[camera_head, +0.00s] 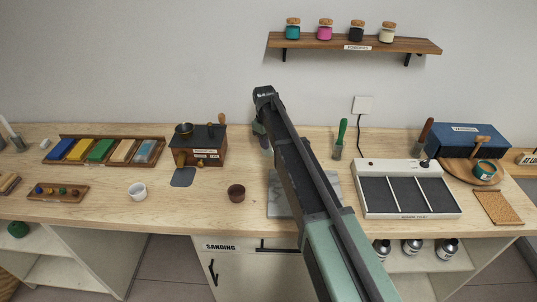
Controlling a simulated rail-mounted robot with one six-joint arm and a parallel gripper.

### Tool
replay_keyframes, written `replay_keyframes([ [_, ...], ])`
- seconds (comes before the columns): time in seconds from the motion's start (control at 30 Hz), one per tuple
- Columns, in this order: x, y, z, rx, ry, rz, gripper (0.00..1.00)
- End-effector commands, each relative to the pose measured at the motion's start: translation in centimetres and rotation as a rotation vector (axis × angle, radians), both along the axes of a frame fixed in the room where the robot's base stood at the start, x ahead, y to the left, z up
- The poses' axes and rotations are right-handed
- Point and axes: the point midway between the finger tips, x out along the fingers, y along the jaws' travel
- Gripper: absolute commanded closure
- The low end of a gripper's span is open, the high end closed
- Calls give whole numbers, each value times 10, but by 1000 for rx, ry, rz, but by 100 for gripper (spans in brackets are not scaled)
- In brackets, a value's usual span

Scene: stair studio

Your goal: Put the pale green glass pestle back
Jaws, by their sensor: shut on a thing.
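My gripper (262,137) hangs below the end of my arm, over the back middle of the workbench. It is shut on a small pale greenish thing (266,150), which seems to be the pale green glass pestle. Only a little of it shows beside my arm, and I cannot tell whether it touches the bench. A grey slab (279,200) lies on the bench below and to the right, partly covered by my arm.
A wooden box (208,153) stands left of my gripper. A brown cup (236,193) and a white cup (137,191) stand near the front. A green-handled tool (341,135) and a divided tray (407,190) are to the right. A shelf (300,41) with jars hangs above.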

Motion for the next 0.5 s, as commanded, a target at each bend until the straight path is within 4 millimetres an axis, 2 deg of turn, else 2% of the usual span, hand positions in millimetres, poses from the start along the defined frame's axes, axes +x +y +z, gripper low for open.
replay_keyframes([
  [0.03, 0, 0, -22, 0, 0, 0, 94],
  [0.1, 0, 0, -33, 0, 0, 0, 94],
  [0.33, 0, 0, -28, 0, 0, 0, 94],
  [0.47, 0, 0, -32, 0, 0, 0, 94],
  [0.5, 0, 0, -32, 0, 0, 0, 67],
])
